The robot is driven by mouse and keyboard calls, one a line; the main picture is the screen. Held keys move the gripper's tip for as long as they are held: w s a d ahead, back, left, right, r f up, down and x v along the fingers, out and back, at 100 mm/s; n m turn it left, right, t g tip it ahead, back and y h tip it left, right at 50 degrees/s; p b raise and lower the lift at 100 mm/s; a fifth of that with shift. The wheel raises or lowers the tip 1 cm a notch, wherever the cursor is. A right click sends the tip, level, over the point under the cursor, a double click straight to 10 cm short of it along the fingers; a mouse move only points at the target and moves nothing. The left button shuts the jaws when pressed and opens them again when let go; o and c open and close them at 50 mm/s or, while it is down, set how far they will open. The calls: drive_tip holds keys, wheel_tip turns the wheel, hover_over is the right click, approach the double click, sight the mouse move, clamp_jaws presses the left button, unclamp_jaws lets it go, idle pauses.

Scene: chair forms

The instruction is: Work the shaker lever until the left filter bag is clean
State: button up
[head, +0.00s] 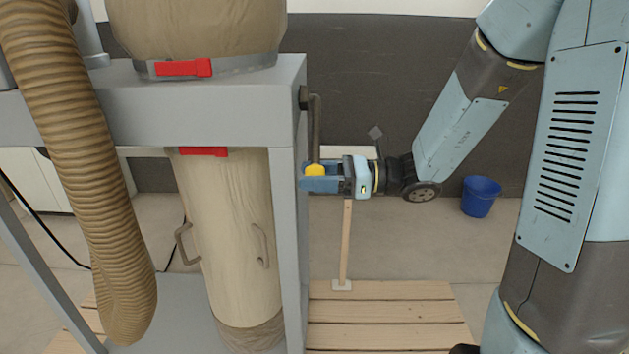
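The shaker lever (315,125) is a dark crank on the right side of the grey frame, hanging down to a yellow knob (316,169). My gripper (317,181) reaches in from the right with its blue fingers around the knob, and it appears shut on it; the near finger hides the knob's lower part. A tan cloth filter bag (200,28) sits on top of the frame, held by a grey band with a red latch (183,68). Only its lower part is in view. I cannot tell from here whether it is the left bag or how clean it is.
A lower tan bag (225,225) with two handles hangs under the grey frame (225,110). A ribbed brown hose (85,170) hangs at left. A wooden pallet (385,315) lies below my gripper. A blue bucket (480,197) stands on open floor behind.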

drive_tip(key=shift+s+r, duration=0.55)
drive_tip(key=shift+r, duration=0.2)
drive_tip(key=shift+w+d+f, duration=0.1)
drive_tip(key=shift+w+f, duration=0.8)
drive_tip(key=shift+f, duration=0.25)
drive_tip(key=shift+w+f, duration=0.9)
drive_tip(key=shift+f, duration=0.2)
drive_tip(key=shift+w+f, duration=0.6)
drive_tip(key=shift+w, duration=0.25)
drive_tip(key=shift+w+f, duration=0.45)
drive_tip(key=shift+w, duration=0.3)
drive_tip(key=shift+w+f, duration=0.5)
drive_tip(key=shift+w, duration=0.25)
